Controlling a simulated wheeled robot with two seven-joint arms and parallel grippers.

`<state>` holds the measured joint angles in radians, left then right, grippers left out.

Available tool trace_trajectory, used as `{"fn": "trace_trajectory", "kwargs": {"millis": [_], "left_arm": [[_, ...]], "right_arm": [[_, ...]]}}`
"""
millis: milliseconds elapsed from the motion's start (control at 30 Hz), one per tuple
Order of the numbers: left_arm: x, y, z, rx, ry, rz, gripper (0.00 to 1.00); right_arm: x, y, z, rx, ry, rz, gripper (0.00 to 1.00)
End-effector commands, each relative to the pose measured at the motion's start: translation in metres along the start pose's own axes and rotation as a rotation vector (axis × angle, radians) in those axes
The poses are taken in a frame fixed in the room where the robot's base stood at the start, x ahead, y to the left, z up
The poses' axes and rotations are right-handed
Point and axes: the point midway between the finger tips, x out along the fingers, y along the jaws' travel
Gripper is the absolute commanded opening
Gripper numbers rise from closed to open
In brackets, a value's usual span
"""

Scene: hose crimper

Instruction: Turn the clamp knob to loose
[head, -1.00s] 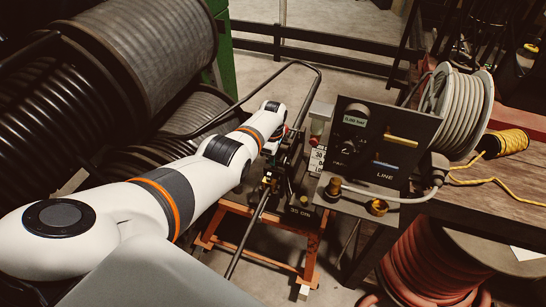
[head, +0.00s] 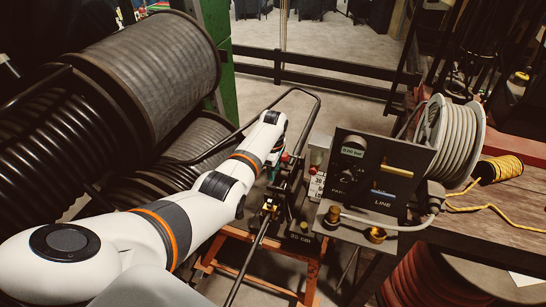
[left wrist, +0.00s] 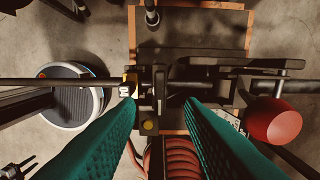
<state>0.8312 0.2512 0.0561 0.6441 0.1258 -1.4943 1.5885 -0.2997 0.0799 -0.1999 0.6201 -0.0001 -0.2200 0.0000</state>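The crimper (head: 290,200) is a dark metal machine on an orange stand, with a long bar running through it. A red ball knob (left wrist: 272,122) is on its right side in the left wrist view; a red part also shows at the machine in the head view (head: 285,157). A small brass block with a pale cap (left wrist: 128,87) sits on the bar. I cannot tell which part is the clamp knob. My left gripper (left wrist: 160,104) has two green fingers spread apart above the machine, with nothing between them. In the head view my arm partly hides it.
A dark control panel (head: 372,170) with a gauge and a LINE label stands right of the crimper. A grey hose reel (head: 460,140) and yellow rope (head: 503,167) lie on the wooden bench. Large black hose reels (head: 150,65) crowd the left. Red hose coils sit below the machine.

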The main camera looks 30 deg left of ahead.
Motion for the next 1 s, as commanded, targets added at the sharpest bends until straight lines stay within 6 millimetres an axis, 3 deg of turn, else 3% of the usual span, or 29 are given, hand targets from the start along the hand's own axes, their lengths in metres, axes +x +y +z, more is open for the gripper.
{"fn": "trace_trajectory", "kwargs": {"millis": [100, 300, 1000], "left_arm": [[-0.022, -0.001, 0.0, 0.0, 0.0, -0.004, 0.35], [-0.043, -0.001, 0.0, -0.001, 0.0, -0.002, 0.35], [-0.048, 0.0, 0.0, -0.001, 0.0, 0.0, 0.35]], "right_arm": [[0.001, 0.0, 0.0, 0.0, 0.0, 0.0, 0.36], [0.004, 0.0, -0.001, 0.0, 0.0, 0.0, 0.36], [0.003, 0.0, 0.0, 0.0, 0.0, 0.0, 0.36]]}}
